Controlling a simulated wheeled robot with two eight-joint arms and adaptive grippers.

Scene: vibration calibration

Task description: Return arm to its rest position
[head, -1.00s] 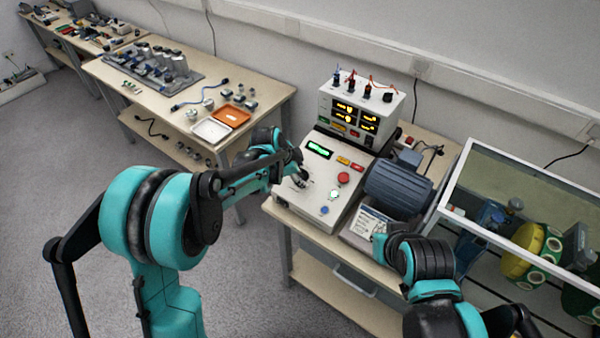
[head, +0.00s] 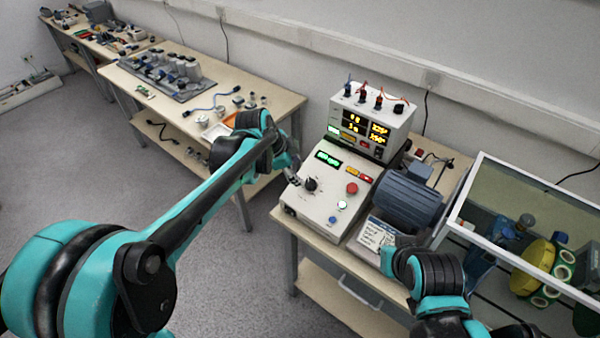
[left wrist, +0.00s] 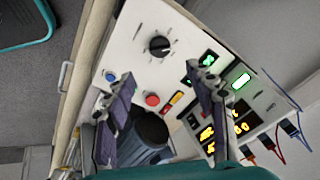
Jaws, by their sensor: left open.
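My left arm (head: 215,195) reaches in from the lower left of the head view. Its gripper (head: 292,172) is small and partly hidden by the wrist, at the left edge of the white control console (head: 320,210). In the left wrist view the gripper (left wrist: 160,88) is open, with its two fingers apart and nothing between them. The console's black knob (left wrist: 159,46) shows beyond the fingers, clear of them. My right arm (head: 435,280) is at the lower right of the head view, and its gripper does not show.
A power supply (head: 365,122) with lit displays stands behind the console. A grey motor (head: 408,200) and a glass-topped case (head: 530,215) are to the right. A parts table (head: 275,98) stands at the back left. Floor space is open between the tables.

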